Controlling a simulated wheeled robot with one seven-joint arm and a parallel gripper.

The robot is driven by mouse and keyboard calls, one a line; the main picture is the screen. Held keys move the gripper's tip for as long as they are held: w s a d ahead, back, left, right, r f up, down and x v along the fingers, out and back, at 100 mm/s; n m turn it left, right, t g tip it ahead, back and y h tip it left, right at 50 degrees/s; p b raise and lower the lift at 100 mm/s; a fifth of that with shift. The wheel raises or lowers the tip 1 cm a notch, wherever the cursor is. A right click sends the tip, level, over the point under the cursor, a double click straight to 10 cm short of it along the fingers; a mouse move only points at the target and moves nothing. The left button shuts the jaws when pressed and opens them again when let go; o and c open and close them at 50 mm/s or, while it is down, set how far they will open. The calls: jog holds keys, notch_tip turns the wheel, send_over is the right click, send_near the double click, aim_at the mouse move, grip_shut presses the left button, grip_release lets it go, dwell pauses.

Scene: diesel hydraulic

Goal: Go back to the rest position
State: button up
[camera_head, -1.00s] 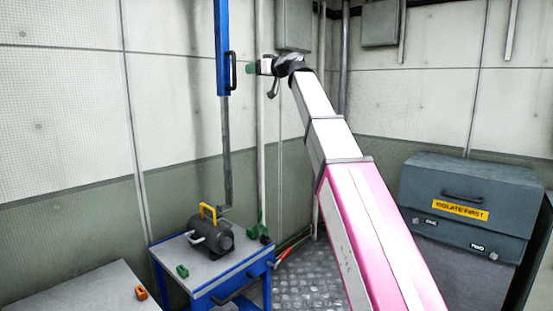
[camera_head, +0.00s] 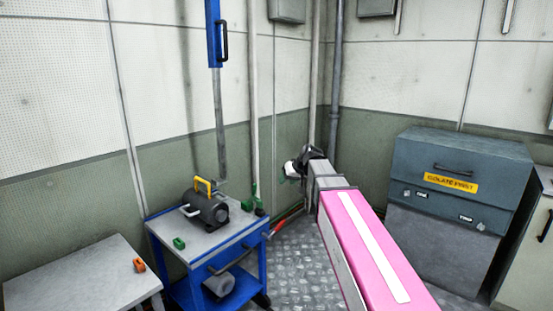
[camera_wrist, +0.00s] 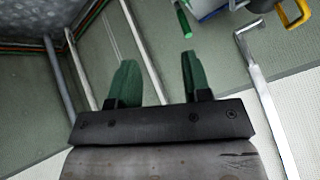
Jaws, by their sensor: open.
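My arm reaches out from the lower right of the head view, and my gripper (camera_head: 287,172) is at its far end, to the right of the blue cart and in front of the corner. In the wrist view my gripper (camera_wrist: 156,72) shows two green fingers spread apart, with nothing between them. It is open and empty. In the head view the fingers are small and partly hidden by the wrist.
A blue cart (camera_head: 190,248) carries a dark motor-like unit (camera_head: 207,213) with a yellow handle (camera_head: 203,186) and a green block (camera_head: 179,243). A grey table (camera_head: 70,280) holds an orange block (camera_head: 139,265). A blue-grey box (camera_head: 470,155) stands on the right. Metal floor (camera_head: 300,255) lies between.

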jog(key=s+d+f+m+g+h, duration=0.2)
jog(key=s+d+f, duration=0.5)
jog(key=s+f, duration=0.5)
jog(key=s+d+f+m+g+h, duration=0.2)
jog(key=s+d+f, duration=0.5)
jog(key=s+f, duration=0.4)
notch_tip(320, 180, down, 4)
jog(key=shift+s+d+r+g+h, duration=0.15)
jog(key=shift+s+g+h, duration=0.25)
jog(key=shift+g+h, duration=0.4)
